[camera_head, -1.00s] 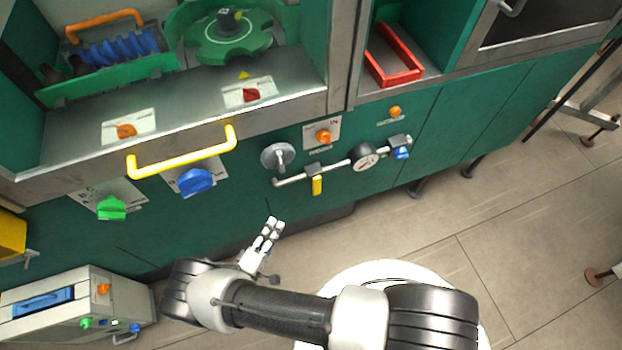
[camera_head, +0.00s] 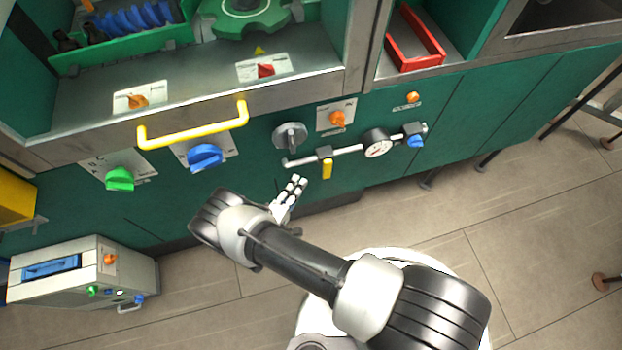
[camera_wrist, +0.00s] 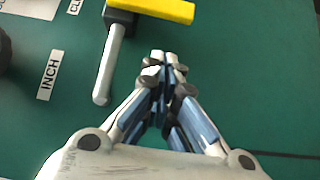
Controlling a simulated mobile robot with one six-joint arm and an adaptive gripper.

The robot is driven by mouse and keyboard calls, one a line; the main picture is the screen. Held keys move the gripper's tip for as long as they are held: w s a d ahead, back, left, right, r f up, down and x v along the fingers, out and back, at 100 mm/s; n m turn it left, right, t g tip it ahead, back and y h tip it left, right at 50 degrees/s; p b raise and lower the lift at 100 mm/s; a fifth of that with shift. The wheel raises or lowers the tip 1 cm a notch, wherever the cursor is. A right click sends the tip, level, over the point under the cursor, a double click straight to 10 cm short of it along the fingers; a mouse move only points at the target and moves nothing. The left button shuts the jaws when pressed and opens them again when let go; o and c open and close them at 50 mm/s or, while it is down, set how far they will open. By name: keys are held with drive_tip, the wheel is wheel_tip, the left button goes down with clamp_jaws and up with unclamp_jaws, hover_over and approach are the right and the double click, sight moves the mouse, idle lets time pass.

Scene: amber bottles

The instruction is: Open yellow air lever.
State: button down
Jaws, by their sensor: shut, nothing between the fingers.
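The yellow air lever (camera_head: 327,169) hangs down from a small grey valve on the thin pipe (camera_head: 347,150) along the green cabinet front. In the wrist view the yellow lever (camera_wrist: 152,10) lies at the top, joined to the dark valve block (camera_wrist: 120,18), with the pale pipe end (camera_wrist: 108,72) beside it. My gripper (camera_head: 298,181) is just left of and slightly below the lever in the head view, apart from it. In the wrist view my gripper (camera_wrist: 162,58) has its fingertips together and empty, below the lever, with green panel showing between.
A round gauge (camera_head: 377,143) and a blue lever (camera_head: 415,141) sit farther right on the pipe. A grey round knob (camera_head: 290,136) and an orange knob (camera_head: 337,118) are above. A yellow handle (camera_head: 193,126) juts out at left.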

sight(327, 169)
drive_tip(key=shift+w+d, duration=0.35)
drive_tip(key=shift+d, duration=0.4)
drive_tip(key=shift+w+d, duration=0.35)
drive_tip(key=shift+d, duration=0.35)
drive_tip(key=shift+w+d, duration=0.35)
drive_tip(key=shift+d, duration=0.4)
